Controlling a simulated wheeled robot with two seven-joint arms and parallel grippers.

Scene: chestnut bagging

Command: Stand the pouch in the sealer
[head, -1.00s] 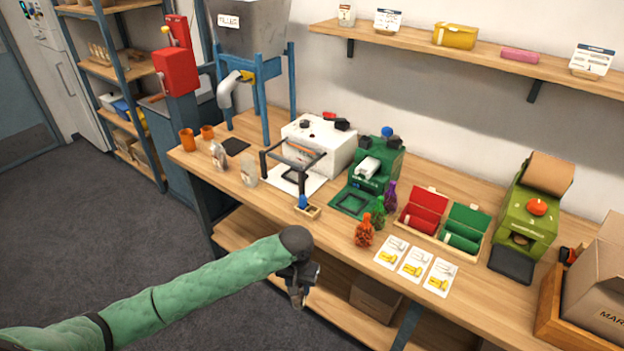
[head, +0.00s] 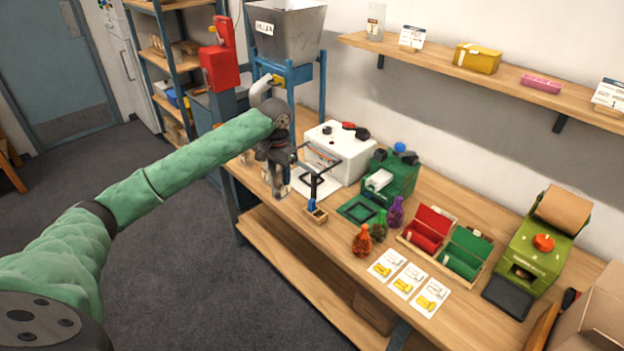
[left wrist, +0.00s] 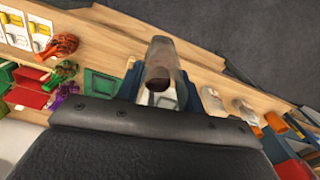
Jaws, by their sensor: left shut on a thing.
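My left gripper (head: 276,168) is shut on a clear pouch (left wrist: 160,55) with something brown inside. In the head view the pouch is small and partly hidden by the fingers. The gripper is over the bench's front left part, just left of the black frame (head: 313,185) before the white machine (head: 342,150), which I take to be the sealer. The machine's white plate (head: 318,182) is partly hidden by the gripper and frame. I cannot tell whether the pouch touches anything. My right gripper is out of view.
Clear containers (left wrist: 212,103) and orange cups (left wrist: 276,122) stand close to the held pouch. A small wooden box with a blue item (head: 315,212) is at the frame's front. A green machine (head: 392,178) and coloured net bags (head: 361,241) are to the right.

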